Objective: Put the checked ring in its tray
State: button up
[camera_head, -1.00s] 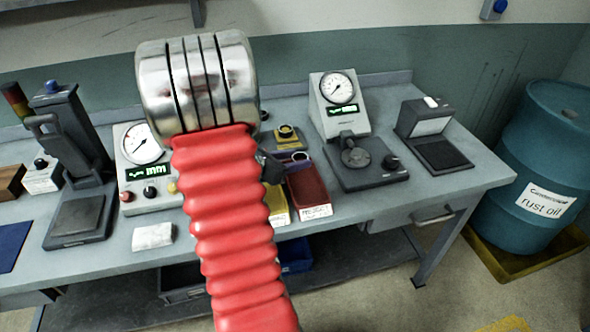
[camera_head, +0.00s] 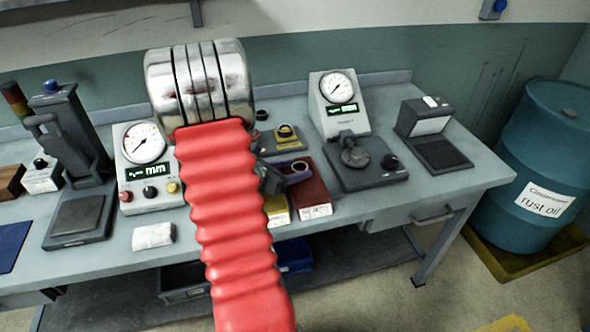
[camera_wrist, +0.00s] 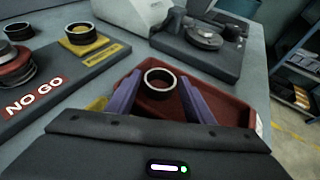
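The checked ring, a dark metal ring (camera_wrist: 159,83) with a pale inner face, is over the red tray (camera_wrist: 225,110) in the wrist view and seems to rest in it. In the head view my red-sleeved arm hides most of my gripper.
Left of the tray is a dark gauge block marked NO GO (camera_wrist: 60,85), with a ring on its yellow part. A yellow tray (camera_head: 278,211) adjoins the red tray on the left. A dial gauge stand (camera_head: 340,110) stands behind right. A white cloth (camera_head: 153,236) lies at front left.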

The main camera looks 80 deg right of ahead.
jog(key=shift+r, duration=0.15)
jog(key=v, duration=1.1)
jog(key=shift+w+a+r, duration=0.1)
jog(key=shift+w+a, duration=0.1)
jog(key=shift+a, duration=0.3)
dwell(0.4)
jog(key=shift+w+a+r, duration=0.1)
jog(key=shift+a+r, duration=0.05)
jog(key=shift+a, duration=0.05)
jog(key=w+a+r+m+t+y, duration=0.3)
jog(key=a+r+m+t, duration=0.1)
jog(key=a, duration=1)
jog(key=w+a+r+m+t+y, duration=0.4)
jog(key=a, duration=1.1)
jog(key=w+a+r+m+t+y, duration=0.3)
jog(key=a+r+t+y, duration=0.1)
jog(key=a, duration=1.1)
jog(key=shift+w+a+m+t, duration=0.25)
jog(key=shift+m+t, duration=0.05)
jog(key=shift+m, duration=0.1)
